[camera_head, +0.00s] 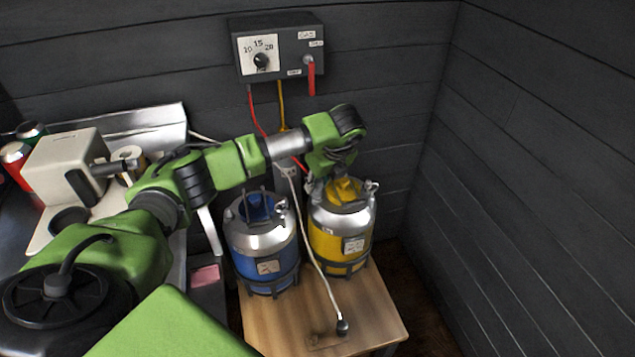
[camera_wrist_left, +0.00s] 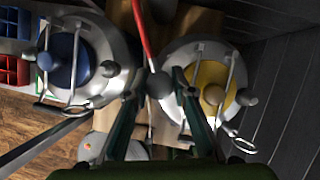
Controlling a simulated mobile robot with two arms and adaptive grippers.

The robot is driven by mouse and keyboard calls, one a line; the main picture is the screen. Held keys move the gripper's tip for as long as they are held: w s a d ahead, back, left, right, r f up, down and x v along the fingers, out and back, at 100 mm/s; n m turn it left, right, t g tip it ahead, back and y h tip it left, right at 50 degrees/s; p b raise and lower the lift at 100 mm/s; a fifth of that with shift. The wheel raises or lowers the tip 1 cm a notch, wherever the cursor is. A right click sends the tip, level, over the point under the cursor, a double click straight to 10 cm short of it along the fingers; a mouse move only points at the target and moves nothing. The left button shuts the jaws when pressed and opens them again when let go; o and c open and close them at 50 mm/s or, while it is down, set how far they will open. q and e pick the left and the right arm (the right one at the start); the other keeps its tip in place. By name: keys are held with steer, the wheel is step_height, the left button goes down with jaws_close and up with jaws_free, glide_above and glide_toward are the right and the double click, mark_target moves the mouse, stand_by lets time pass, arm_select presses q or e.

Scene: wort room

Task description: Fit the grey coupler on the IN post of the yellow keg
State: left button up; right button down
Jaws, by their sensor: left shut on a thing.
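The yellow keg (camera_head: 325,243) stands on the wooden table, beside the blue keg; its steel top with yellow centre shows in the wrist view (camera_wrist_left: 209,78). One post (camera_wrist_left: 246,97) shows on its right side; I cannot read any IN mark. My left gripper (camera_head: 318,184) is over the left edge of the yellow keg's top, and its fingers (camera_wrist_left: 156,92) show in the wrist view. It is shut on the grey coupler (camera_wrist_left: 158,85), which hangs on a red hose and sits between the two kegs' tops in that view. The head view hides the coupler. My right gripper is not in view.
The blue keg (camera_head: 262,245) stands close on the left. A white hose runs down between the kegs to a dark coupler (camera_head: 343,326) on the table (camera_head: 285,325). The gas box (camera_head: 277,50) hangs on the back wall. A dark wall closes the right side.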

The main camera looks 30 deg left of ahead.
arm_select(q)
steer(key=shift+f, duration=0.15)
steer(key=shift+a+f+b, duration=0.2)
steer(key=shift+f+b, duration=0.2)
steer(key=shift+b, duration=0.1)
steer(key=shift+s+f+b, duration=0.1)
steer(key=shift+f+b, duration=0.2)
stand_by(0.5)
steer(key=o, duration=1.8)
steer(key=shift+c, duration=0.2)
